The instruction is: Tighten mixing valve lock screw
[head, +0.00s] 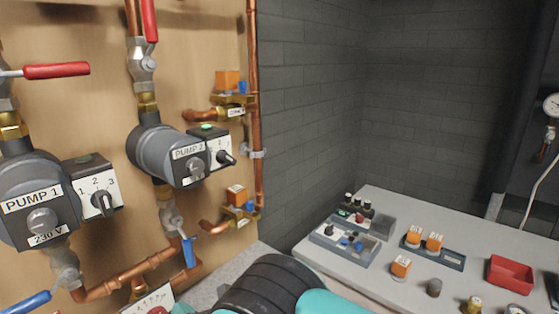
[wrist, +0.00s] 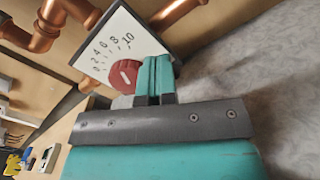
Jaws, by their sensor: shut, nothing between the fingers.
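The mixing valve shows in the wrist view as a red round knob (wrist: 125,75) with a pale slot mark, in front of a white scale plate (wrist: 113,45) numbered up to 10. My gripper (wrist: 157,68) is shut and empty. Its teal fingertips are just right of the knob and overlap the plate in the picture; I cannot tell whether they touch anything. A small grey part (wrist: 122,102) shows below the knob. I cannot make out the lock screw for sure. In the head view the scale plate (head: 150,299) is at the bottom edge, partly cut off.
Copper pipes (head: 125,277) run close around the valve. Pump 1 (head: 35,200) and Pump 2 (head: 170,157) are on the wooden panel above, with a blue-handled valve (head: 188,250) nearby. A grey table (head: 390,275) on the right holds trays, orange parts and a red bin (head: 510,273).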

